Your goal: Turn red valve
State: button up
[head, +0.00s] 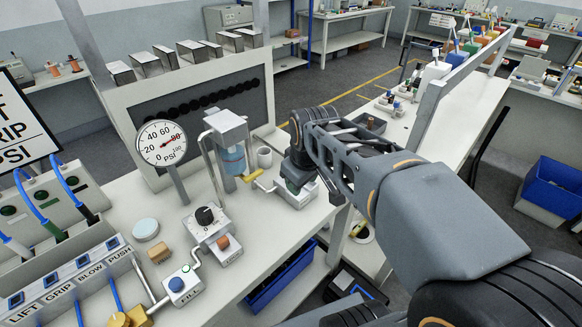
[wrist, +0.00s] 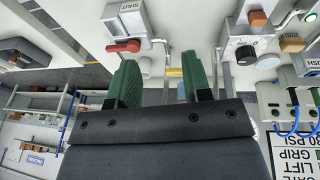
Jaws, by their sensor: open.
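The red valve handle (wrist: 123,46) shows in the wrist view, on a white box (wrist: 125,17) marked SHUT. My gripper (wrist: 162,72) is open and empty, its two green fingers apart. The left finger's tip is close to the handle, just below it in the picture; I cannot tell whether they touch. In the head view my gripper (head: 294,184) is over a white block (head: 304,199) at the bench's right edge. The red handle is hidden there behind my gripper.
A yellow-ended pipe (head: 250,174) and a bottle stand (head: 228,140) are left of my gripper. A PSI gauge (head: 162,143) reads about 80. A black dial (head: 205,216), a FILL button box (head: 182,285) and a beige block (head: 159,252) occupy the bench front.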

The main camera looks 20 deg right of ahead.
jog(key=w+d+f+n+g, duration=0.1)
jog(key=w+d+n, duration=0.2)
jog(key=w+n, duration=0.4)
jog(key=w+d+f+n+g+p, duration=0.15)
jog(key=w+d+n, duration=0.25)
jog(key=w, duration=0.4)
jog(key=w+d+f+n+g+b, duration=0.1)
jog(key=w+d+f+n, duration=0.15)
jog(key=w+n, duration=0.45)
jog(key=shift+m, duration=0.7)
jog(key=f, duration=0.4)
jog(key=f+p, duration=0.1)
jog(key=f, duration=0.7)
jog(key=shift+w+d+f+p, duration=0.15)
jog(key=shift+w+d+p, duration=0.1)
jog(key=shift+p, duration=0.05)
jog(key=shift+c, duration=0.4)
grip_shut()
